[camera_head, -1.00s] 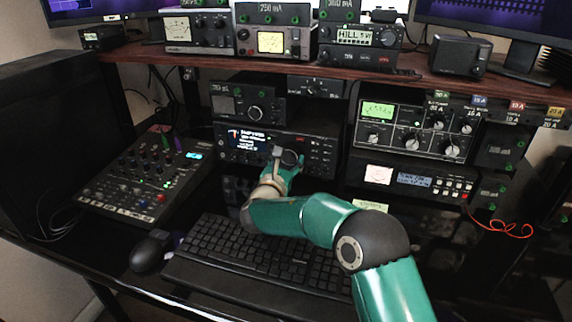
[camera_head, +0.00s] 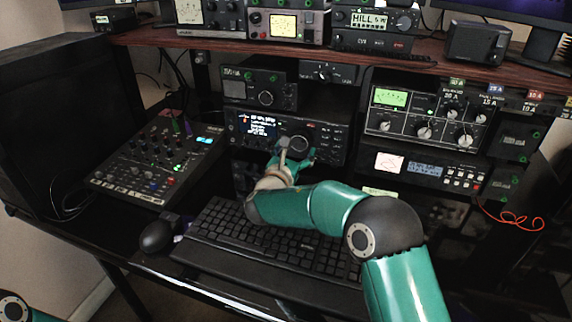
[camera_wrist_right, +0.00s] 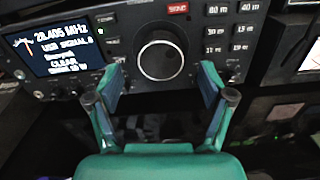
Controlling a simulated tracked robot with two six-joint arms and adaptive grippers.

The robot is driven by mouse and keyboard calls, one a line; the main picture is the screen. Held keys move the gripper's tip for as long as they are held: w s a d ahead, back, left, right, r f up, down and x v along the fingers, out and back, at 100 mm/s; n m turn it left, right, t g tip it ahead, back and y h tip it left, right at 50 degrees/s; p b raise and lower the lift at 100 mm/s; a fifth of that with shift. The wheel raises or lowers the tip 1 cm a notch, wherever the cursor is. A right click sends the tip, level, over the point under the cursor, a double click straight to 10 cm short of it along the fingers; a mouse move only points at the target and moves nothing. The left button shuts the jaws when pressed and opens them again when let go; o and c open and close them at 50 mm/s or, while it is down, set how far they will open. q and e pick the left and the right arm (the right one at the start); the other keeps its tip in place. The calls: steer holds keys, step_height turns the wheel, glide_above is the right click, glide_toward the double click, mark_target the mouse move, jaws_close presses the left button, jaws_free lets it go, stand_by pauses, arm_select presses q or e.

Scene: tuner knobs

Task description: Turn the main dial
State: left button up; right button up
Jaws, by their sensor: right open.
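The main dial (camera_head: 298,144) is a large round black knob with a pale ring on the front of the black radio (camera_head: 330,160), right of its lit display. In the right wrist view the dial (camera_wrist_right: 161,60) shows whole, just ahead of my fingertips and centred between them. My right gripper (camera_head: 295,157) is open and empty in front of the radio, a little below the dial. In the right wrist view its teal fingers (camera_wrist_right: 163,80) are spread wider than the dial; I see no contact. My left gripper is not in view.
A keyboard (camera_head: 270,245) lies under my right arm, with a mouse (camera_head: 156,236) to its left. A mixer (camera_head: 155,160) stands left of the radio. A smaller radio (camera_head: 258,88) sits above, and other units (camera_head: 425,118) stand right. Small knobs (camera_wrist_right: 232,66) flank the dial.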

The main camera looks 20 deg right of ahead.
steer(key=v, duration=1)
stand_by(4.2)
